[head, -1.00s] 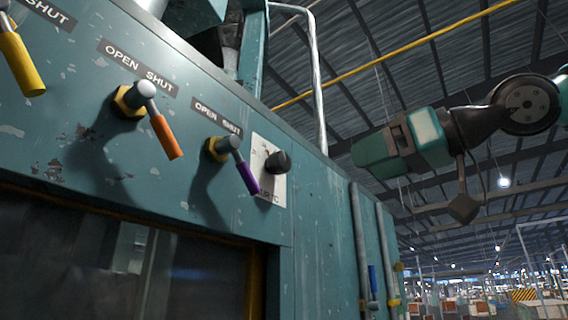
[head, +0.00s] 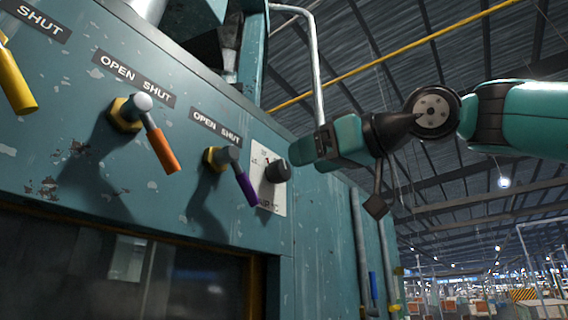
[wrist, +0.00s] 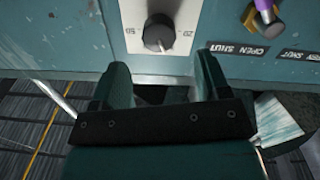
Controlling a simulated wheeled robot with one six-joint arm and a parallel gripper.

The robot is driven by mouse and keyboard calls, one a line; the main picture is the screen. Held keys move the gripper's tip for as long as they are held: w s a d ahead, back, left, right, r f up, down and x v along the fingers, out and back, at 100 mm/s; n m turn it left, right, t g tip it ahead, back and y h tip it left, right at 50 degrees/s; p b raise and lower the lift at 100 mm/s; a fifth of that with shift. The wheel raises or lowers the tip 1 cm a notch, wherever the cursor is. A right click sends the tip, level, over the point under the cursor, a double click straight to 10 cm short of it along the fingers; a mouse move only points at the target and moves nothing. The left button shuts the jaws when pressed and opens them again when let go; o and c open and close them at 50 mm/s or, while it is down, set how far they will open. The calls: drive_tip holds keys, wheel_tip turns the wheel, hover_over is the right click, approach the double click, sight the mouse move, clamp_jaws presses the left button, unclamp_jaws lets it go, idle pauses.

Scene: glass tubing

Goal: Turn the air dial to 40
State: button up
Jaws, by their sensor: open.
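The air dial (head: 278,170) is a dark round knob on a white plate (head: 266,196) on the teal panel, right of the purple lever. In the wrist view the dial (wrist: 158,33) shows a pale pointer line and the numbers 50 and 20 near the plate's lower edge. The label's other markings are too small or cut off to read. My gripper (wrist: 158,75) is open and empty, its two teal fingers apart and pointing at the plate, short of the dial. In the head view my gripper (head: 296,154) is close to the right of the dial.
Levers with purple (head: 246,188), orange (head: 162,150) and yellow (head: 16,80) handles stick out of the panel left of the dial, under OPEN SHUT labels. Vertical pipes (head: 362,240) run along the panel's right side. The space right of the panel is open.

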sight(285, 168)
drive_tip(key=p+x, duration=0.2)
drive_tip(key=x, duration=0.4)
drive_tip(key=shift+w+a, duration=0.15)
drive_tip(key=shift+a, duration=0.05)
drive_tip(key=shift+c, duration=0.2)
drive_tip(key=c, duration=0.9)
